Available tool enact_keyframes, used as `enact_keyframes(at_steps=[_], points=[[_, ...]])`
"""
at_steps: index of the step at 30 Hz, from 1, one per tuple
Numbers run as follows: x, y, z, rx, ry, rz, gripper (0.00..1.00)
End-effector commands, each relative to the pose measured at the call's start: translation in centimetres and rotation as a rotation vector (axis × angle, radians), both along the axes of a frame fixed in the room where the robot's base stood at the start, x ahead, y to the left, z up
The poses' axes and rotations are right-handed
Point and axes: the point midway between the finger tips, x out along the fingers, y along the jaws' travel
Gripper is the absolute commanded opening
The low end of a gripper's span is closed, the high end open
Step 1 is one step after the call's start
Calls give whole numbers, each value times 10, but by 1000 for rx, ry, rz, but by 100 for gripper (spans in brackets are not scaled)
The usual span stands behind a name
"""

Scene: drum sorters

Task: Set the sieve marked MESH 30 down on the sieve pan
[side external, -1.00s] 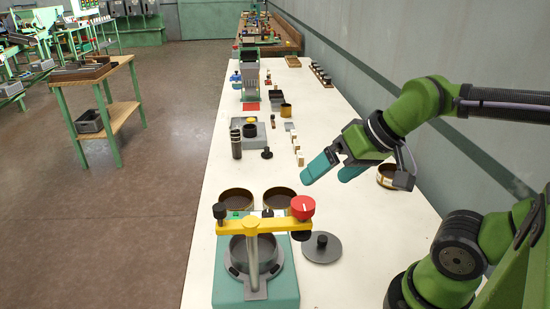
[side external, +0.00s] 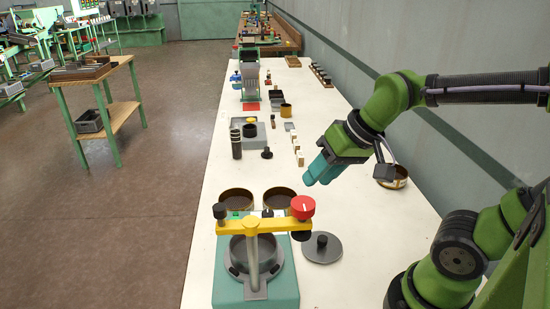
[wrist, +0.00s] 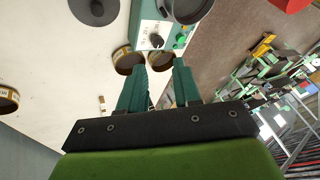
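My gripper (side external: 318,178) is open and empty, above the right half of the bench; its two teal fingers show apart in the wrist view (wrist: 160,70). Two brass-rimmed sieves, a left one (side external: 236,199) and a right one (side external: 279,197), stand side by side behind the shaker. A third brass sieve (side external: 392,177) stands at the right near the wall; it also shows at the left edge of the wrist view (wrist: 8,99). The mesh markings are too small to read. The grey sieve pan (side external: 251,250) sits in the teal shaker, under its yellow bar.
The yellow clamp bar (side external: 265,227) with a red knob (side external: 303,207) crosses over the pan. A grey round lid (side external: 321,247) lies right of the shaker (side external: 230,290). Small blocks and a dark cylinder (side external: 236,144) stand farther back. The bench right of the lid is clear.

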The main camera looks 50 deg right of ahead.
Motion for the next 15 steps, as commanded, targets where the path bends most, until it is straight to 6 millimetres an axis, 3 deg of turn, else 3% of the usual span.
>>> enact_keyframes(at_steps=[8,15], points=[[88,-21,-16,-46,241,-2,33],[162,-46,-48,-118,429,-10,33]])
